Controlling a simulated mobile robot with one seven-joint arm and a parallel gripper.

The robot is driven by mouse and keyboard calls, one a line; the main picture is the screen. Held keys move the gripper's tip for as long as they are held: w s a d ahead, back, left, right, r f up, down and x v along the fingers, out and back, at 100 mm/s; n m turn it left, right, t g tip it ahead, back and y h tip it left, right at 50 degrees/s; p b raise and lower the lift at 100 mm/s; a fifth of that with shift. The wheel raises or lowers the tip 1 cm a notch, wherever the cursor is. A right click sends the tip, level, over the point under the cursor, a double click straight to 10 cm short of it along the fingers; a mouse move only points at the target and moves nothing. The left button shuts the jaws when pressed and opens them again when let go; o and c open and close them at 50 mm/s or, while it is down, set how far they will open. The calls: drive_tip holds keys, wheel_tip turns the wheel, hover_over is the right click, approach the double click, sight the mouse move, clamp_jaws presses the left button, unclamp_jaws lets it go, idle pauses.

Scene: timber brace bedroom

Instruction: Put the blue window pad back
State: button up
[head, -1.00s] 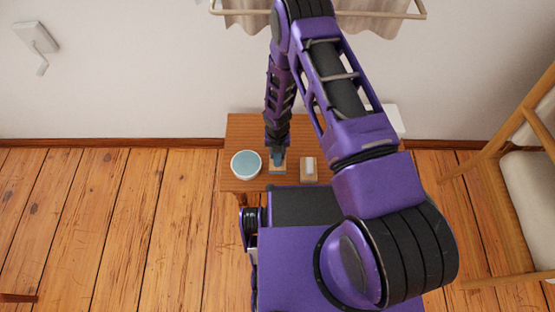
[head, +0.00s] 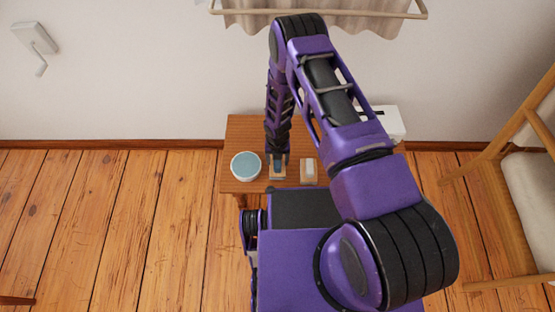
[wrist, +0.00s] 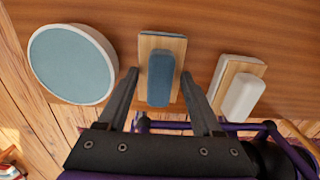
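The blue window pad (head: 278,171) lies on the small wooden table (head: 240,129), between a bowl and a white pad. In the wrist view the blue pad (wrist: 161,88) shows a wooden board with a blue grip on top and a blue edge beneath. My gripper (wrist: 158,73) is open, with one finger on each side of the blue grip and visible gaps to both. In the head view my gripper (head: 278,158) points down over the pad. Its exact height above the pad is hard to tell.
A round white bowl with a blue inside (head: 246,166) stands left of the pad. A white-gripped pad on a wooden board (head: 309,171) lies to the right. A white box (head: 390,122) is partly behind my arm. A wooden chair (head: 525,165) stands far right.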

wheel_tip(320, 180, up, 12)
drive_tip(key=p, duration=0.2)
idle(0.4)
drive_tip(key=shift+a+r, duration=0.1)
idle(0.4)
